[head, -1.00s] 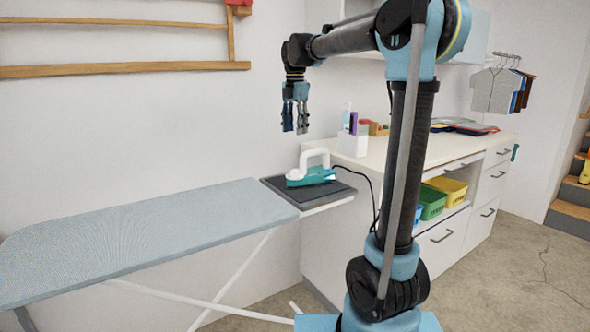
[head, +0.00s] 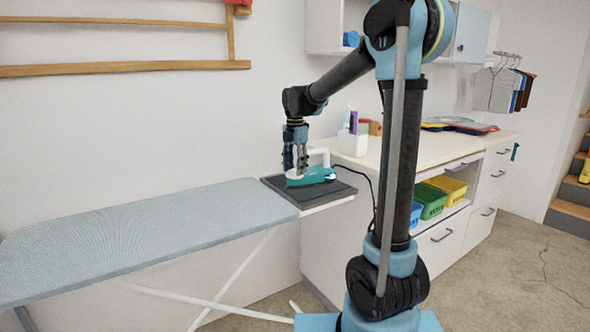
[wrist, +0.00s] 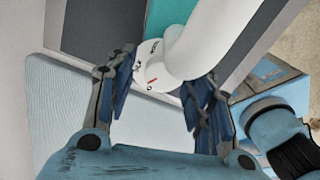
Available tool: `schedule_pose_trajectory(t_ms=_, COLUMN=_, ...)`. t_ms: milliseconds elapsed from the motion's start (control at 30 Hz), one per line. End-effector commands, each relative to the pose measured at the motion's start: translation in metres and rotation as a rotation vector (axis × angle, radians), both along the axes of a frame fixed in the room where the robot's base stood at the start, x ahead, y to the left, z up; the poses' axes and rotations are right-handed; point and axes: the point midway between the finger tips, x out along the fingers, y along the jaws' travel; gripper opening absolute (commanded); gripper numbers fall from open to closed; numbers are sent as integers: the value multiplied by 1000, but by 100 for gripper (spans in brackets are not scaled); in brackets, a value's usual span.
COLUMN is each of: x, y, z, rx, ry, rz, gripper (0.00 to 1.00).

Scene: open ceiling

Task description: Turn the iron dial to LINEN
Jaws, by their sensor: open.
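The teal and white iron (head: 312,176) rests on the dark pad at the right end of the ironing board. My gripper (head: 295,165) points down at the left part of the iron and overlaps its handle in the head view. In the wrist view the open fingers (wrist: 165,92) straddle the white round dial (wrist: 152,68), which has small dark marks and a red mark. The white handle (wrist: 215,40) runs up and right from beside the dial. I cannot tell whether the fingers touch the dial. The dial's lettering is too small to read.
The dark pad (head: 335,192) borders the pale blue ironing board (head: 150,235). A black cord (head: 368,178) runs from the iron past the counter (head: 400,157). A white holder (head: 351,143) stands on the counter behind the iron. The wall is close behind.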

Motion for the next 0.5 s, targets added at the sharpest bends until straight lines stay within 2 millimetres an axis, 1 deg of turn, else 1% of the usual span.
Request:
schedule_pose_trajectory(t_ms=100, x=0, y=0, z=-5, rx=0, ry=0, rz=0, gripper=48)
schedule_pose_trajectory(t_ms=367, x=0, y=0, z=-6, rx=0, ry=0, rz=0, gripper=48)
schedule_pose_trajectory(t_ms=400, x=0, y=0, z=-6, rx=0, ry=0, rz=0, gripper=43)
schedule_pose_trajectory(t_ms=467, x=0, y=0, z=-5, rx=0, ry=0, rz=0, gripper=30)
schedule_pose_trajectory(t_ms=500, x=0, y=0, z=-5, rx=0, ry=0, rz=0, gripper=21)
